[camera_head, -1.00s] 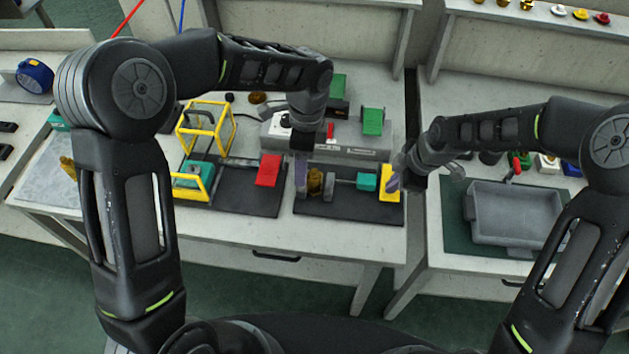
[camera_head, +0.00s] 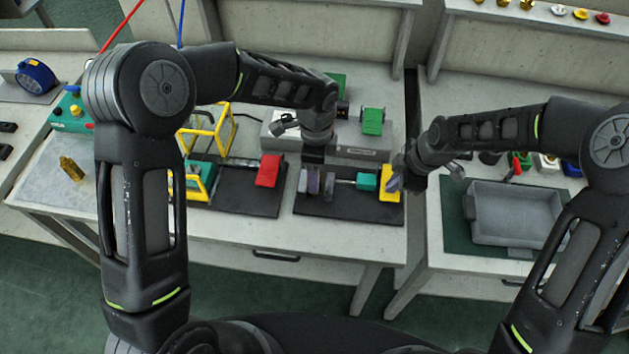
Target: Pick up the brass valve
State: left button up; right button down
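My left gripper (camera_head: 321,183) points down over the left part of the black fixture plate (camera_head: 345,210). Its two purple fingertips sit side by side with a narrow gap, where a brass part showed earlier; that brass part is now hidden, so I cannot tell whether it is gripped. A separate brass-coloured fitting (camera_head: 72,170) stands on the grey mat at the left, beside my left arm. My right gripper (camera_head: 393,183) is at the right end of the fixture, by the yellow block (camera_head: 389,196); one purple fingertip shows, and its opening is unclear.
A teal block (camera_head: 367,181) sits on a rod on the fixture. A red block (camera_head: 268,170) and yellow frame (camera_head: 209,127) stand to the left. A grey tray (camera_head: 514,238) lies on the right bench. A grey box with green parts (camera_head: 373,121) stands behind.

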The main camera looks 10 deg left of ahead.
pick_arm(q)
jog(key=shift+f, duration=0.2)
jog(key=shift+w+a+f, duration=0.1)
jog(key=shift+a+f, duration=0.05)
jog(key=shift+f, duration=2.45)
grip_shut()
